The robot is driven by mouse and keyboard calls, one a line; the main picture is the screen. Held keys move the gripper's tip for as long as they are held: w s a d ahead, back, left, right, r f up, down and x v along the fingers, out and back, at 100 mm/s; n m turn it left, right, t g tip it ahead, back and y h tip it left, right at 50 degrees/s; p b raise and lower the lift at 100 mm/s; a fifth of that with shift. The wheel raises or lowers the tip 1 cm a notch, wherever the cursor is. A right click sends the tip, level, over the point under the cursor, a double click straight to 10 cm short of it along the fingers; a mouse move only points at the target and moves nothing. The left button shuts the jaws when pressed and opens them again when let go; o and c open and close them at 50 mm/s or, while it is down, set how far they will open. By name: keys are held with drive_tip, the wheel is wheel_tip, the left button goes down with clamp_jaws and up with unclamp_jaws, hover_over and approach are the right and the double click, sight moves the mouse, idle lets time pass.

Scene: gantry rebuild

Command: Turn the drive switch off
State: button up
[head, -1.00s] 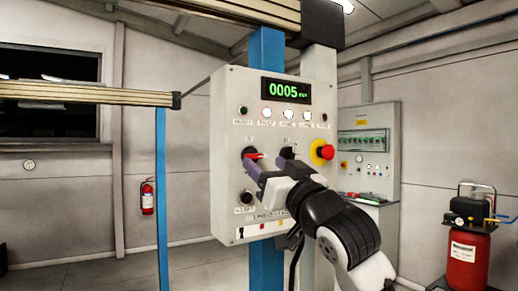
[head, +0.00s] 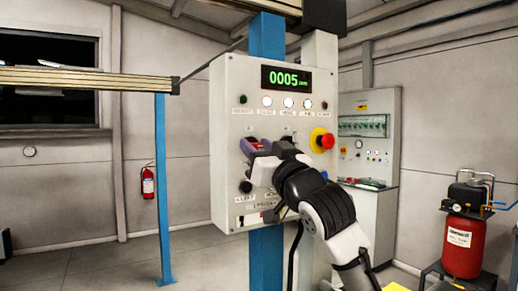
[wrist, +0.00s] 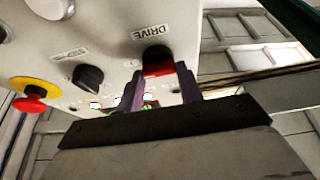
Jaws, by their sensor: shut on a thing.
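The drive switch (wrist: 157,56) is a black rotary knob with a red part, under a label reading DRIVE that appears upside down in the wrist view. My gripper (wrist: 160,80) has its purple fingers on either side of the red part and is shut on it. In the head view my gripper (head: 256,146) is at the left switch of the grey control panel (head: 228,100), covering most of that switch. The switch's exact angle is hard to tell.
A second black selector knob (wrist: 89,77) sits beside the drive switch. A red emergency stop on yellow (head: 322,140) is right of my gripper. The display (head: 286,78) reads 0005. A blue post (head: 266,260) carries the panel. A red compressor (head: 466,245) stands at right.

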drive_tip(key=shift+n, duration=0.5)
drive_tip(key=n+g+y, duration=0.1)
drive_tip(key=n, duration=0.1)
drive_tip(key=n+g+y, duration=0.1)
drive_tip(key=n, duration=0.2)
drive_tip(key=shift+w+d+y, duration=0.1)
drive_tip(key=shift+y, duration=0.3)
drive_tip(key=n+g, duration=0.1)
drive_tip(key=n, duration=0.2)
drive_tip(key=n+g+y, duration=0.1)
drive_tip(key=n, duration=0.2)
drive_tip(key=shift+n+g, duration=0.3)
drive_tip(key=shift+g, duration=0.1)
drive_tip(key=n+g+p, duration=0.1)
drive_tip(key=n+g, duration=0.1)
drive_tip(key=n, duration=0.3)
drive_tip(key=shift+r, duration=0.15)
drive_tip(key=shift+d+n+g+h+p, duration=0.15)
drive_tip(key=shift+n+g+p, duration=0.3)
drive_tip(key=shift+n, duration=0.75)
drive_tip(key=shift+a+n+g+h+p, duration=0.1)
drive_tip(key=shift+n+g+h+p, duration=0.25)
drive_tip(key=shift+n, duration=0.85)
drive_tip(key=o, duration=1)
